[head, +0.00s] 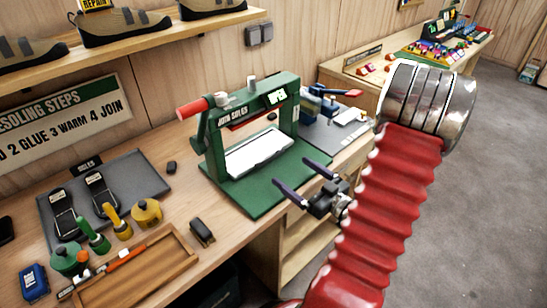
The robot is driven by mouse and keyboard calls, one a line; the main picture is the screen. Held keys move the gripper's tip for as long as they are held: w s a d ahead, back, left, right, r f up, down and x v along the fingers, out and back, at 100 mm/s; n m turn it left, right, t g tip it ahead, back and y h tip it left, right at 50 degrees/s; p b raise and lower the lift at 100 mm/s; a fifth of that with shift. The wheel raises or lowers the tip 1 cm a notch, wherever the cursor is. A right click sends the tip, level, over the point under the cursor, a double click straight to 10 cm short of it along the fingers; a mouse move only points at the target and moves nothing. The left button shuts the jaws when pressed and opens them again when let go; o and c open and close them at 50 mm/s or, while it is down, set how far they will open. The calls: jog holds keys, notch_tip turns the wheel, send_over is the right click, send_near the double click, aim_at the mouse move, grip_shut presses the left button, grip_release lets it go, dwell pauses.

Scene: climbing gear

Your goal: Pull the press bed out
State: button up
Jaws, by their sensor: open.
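The green press (252,98) stands on the wooden bench against the wall, with a red-gripped lever (193,108) at its upper left. Its bed looks like the pale, light-coloured plate (260,150) low inside the frame, above the green base (255,203). The bed sits within the frame; how far it reaches back is hidden. My gripper (304,174) is in front of the press at its right, above the base's front right edge by the look of it. Its two dark purple fingers are apart and point left toward the press, with nothing between them. Contact cannot be told.
Left of the press lie a grey mat (128,172) with black soles, green and yellow pots (147,212) and a wooden tray (150,272). A small dark block (202,232) lies near the front edge. A blue clamp-like tool (318,103) stands right of the press.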

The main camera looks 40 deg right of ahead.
aim_at(273, 156)
jog(key=shift+w+a, duration=0.15)
jog(key=shift+w, duration=4.95)
jog(key=shift+a, duration=0.1)
jog(key=c, duration=1.2)
